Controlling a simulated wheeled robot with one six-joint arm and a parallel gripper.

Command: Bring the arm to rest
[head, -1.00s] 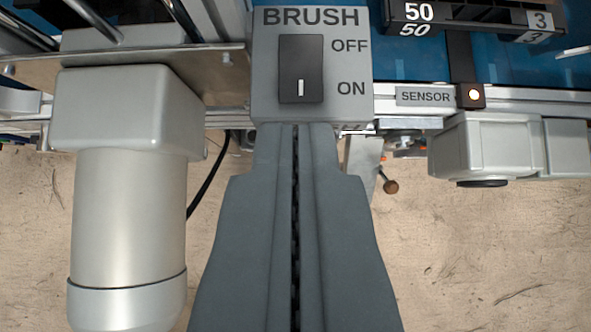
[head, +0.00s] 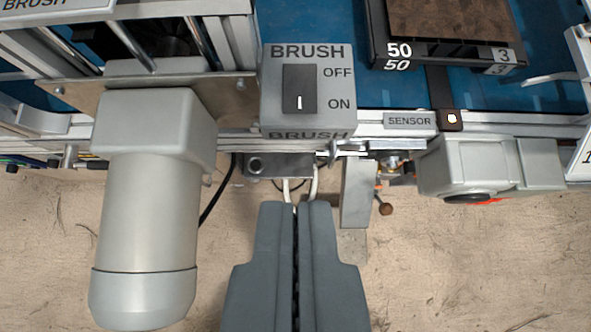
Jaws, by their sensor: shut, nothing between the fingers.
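My gripper (head: 296,207) is shut and empty, its two grey fingers side by side at the lower middle of the head view. Its tips are below the brush switch box (head: 327,108) in the picture, with a clear gap between them. The box carries a black rocker switch (head: 299,90) with OFF at its upper end and ON at its lower end. A short white mark shows at the rocker's ON end.
A grey motor (head: 150,220) hangs left of my gripper. A sensor (head: 452,119) with a lit lamp and a grey housing (head: 465,165) are at right. A black tray (head: 425,52) marked 50 sits on the blue belt (head: 290,20). The floor below right is clear.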

